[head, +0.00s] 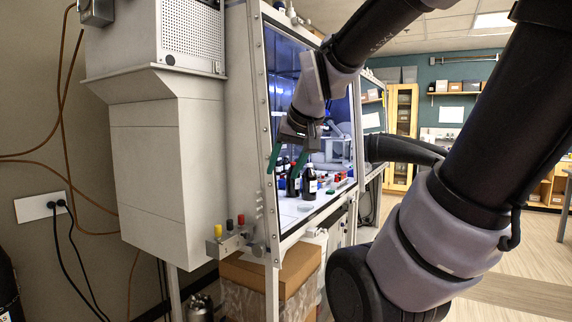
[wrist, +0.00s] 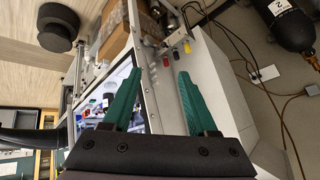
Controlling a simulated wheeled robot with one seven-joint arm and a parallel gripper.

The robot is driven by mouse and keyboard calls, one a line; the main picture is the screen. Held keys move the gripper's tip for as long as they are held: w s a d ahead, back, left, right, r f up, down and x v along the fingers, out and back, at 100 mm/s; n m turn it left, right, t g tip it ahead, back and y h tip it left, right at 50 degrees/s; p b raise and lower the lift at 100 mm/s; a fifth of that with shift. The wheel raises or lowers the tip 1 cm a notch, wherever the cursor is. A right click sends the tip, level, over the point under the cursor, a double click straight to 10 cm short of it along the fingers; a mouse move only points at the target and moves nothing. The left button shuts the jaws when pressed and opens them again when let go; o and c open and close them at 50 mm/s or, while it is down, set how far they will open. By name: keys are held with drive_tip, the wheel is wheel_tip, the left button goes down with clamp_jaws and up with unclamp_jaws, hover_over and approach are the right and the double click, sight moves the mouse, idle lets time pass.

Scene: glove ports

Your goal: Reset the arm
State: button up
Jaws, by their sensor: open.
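My gripper (head: 287,163) is in front of the glass-fronted glove box (head: 287,222), at the end of my dark arm. Its two green fingers point down and stand apart, with nothing between them. In the wrist view my gripper (wrist: 156,92) is also open and empty. The fingers there lie over the box's frame edge and the pale side housing. In the head view, dark bottles (head: 309,183) with white labels stand inside the box behind the fingers. I cannot tell how far the fingertips are from the box front.
A grey housing (head: 150,160) stands at the left of the box. Coloured knobs (head: 229,222) stick out at its lower front corner. Cardboard boxes (head: 268,272) sit below. Cables (head: 68,215) hang on the left wall. Open floor (head: 510,255) lies to the right.

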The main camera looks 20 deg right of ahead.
drive_tip(key=shift+m+y, duration=0.4)
drive_tip(key=shift+y, duration=0.4)
drive_tip(key=s, duration=0.1)
drive_tip(key=s+a+r, duration=0.1)
drive_tip(key=s, duration=0.1)
drive_tip(key=s+a, duration=0.1)
drive_tip(key=s, duration=0.1)
drive_tip(key=shift+s+r, duration=0.1)
drive_tip(key=shift+r, duration=0.15)
